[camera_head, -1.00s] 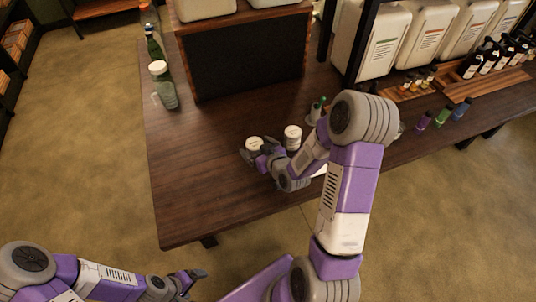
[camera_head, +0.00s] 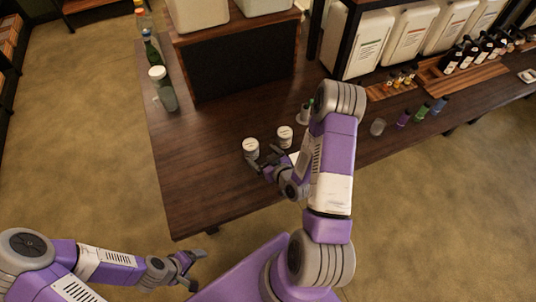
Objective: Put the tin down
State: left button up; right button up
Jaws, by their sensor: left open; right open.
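Two small white-lidded tins stand on the dark wooden table. The left tin (camera_head: 251,147) is just beyond the fingers of my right gripper (camera_head: 263,160). The other tin (camera_head: 285,136) stands a little further back to its right. My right gripper is open, with its fingers close to the left tin. I cannot tell whether they touch it. My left gripper (camera_head: 193,265) is open and empty, low over the floor in front of the table.
A dark panelled box (camera_head: 243,62) with white containers stands at the back of the table (camera_head: 190,185). Bottles (camera_head: 162,88) stand at the left edge. Small coloured bottles (camera_head: 421,112) and a glass jar (camera_head: 377,127) stand to the right. The table's front left is clear.

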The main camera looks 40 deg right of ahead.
jog(key=shift+p+v, duration=0.35)
jog(key=shift+v, duration=1.25)
